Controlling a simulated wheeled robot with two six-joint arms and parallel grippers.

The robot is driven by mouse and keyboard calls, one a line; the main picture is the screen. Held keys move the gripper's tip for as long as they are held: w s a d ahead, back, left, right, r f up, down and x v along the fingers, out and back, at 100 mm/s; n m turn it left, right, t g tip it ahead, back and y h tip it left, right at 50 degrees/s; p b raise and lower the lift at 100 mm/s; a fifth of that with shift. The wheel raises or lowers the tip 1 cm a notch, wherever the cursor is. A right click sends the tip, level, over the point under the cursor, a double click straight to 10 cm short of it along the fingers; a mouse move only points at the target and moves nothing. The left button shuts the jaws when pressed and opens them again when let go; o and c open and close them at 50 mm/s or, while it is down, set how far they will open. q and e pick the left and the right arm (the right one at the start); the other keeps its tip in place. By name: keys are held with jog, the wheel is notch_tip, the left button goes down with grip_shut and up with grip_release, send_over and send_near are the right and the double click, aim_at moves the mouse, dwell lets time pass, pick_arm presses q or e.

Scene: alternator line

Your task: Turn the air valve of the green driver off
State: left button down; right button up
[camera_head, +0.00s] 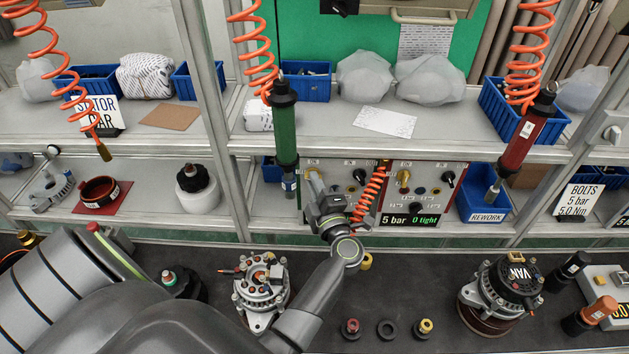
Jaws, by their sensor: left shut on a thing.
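The green driver (285,135) hangs upright from an orange coiled hose in front of the shelves, left of the middle. My left gripper (318,188) reaches up to this panel's left side and is shut on a brass-coloured valve handle (312,173). The gripper and wrist hide much of the handle and the panel's lower part, so the handle's exact angle is unclear. My right gripper is not in view.
A similar panel (411,190) to the right has a display reading "5 bar 0 tight". An orange coiled hose (371,194) hangs close beside my wrist. A red driver (521,140) hangs at the right. Alternators (261,288) and small parts stand on the dark bench.

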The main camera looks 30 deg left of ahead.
pick_arm(q)
jog(key=shift+r+n+g+h+p, duration=0.15)
jog(key=shift+n+g+h+p, duration=0.3)
jog(key=shift+n, duration=1.25)
jog(key=c, duration=1.5)
grip_release()
